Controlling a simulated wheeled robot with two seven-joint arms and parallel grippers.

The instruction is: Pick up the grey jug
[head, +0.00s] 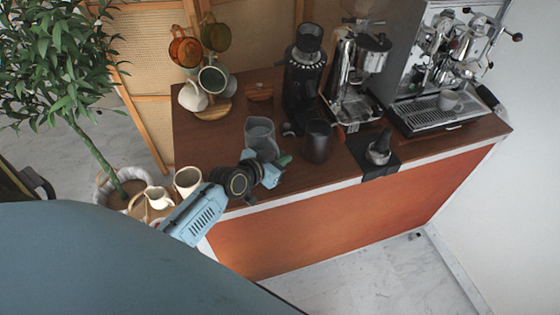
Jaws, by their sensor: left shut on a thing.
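The grey jug (260,136) stands near the front edge of the dark wooden counter (232,113), left of a dark canister. My left gripper (279,165) comes in from the front left, low against the near side of the jug, and is shut on it. The gripper hides the lower front of the jug and its exact hold. The jug looks upright; I cannot tell whether it is clear of the counter. My right gripper is out of view.
The dark canister (318,141) stands close to the right. A black grinder (303,80) is behind, with the espresso machine (433,70) at the right. A tamper (379,150) rests on a black mat. A mug tree (214,104) stands back left. White jugs (157,197) are at the left.

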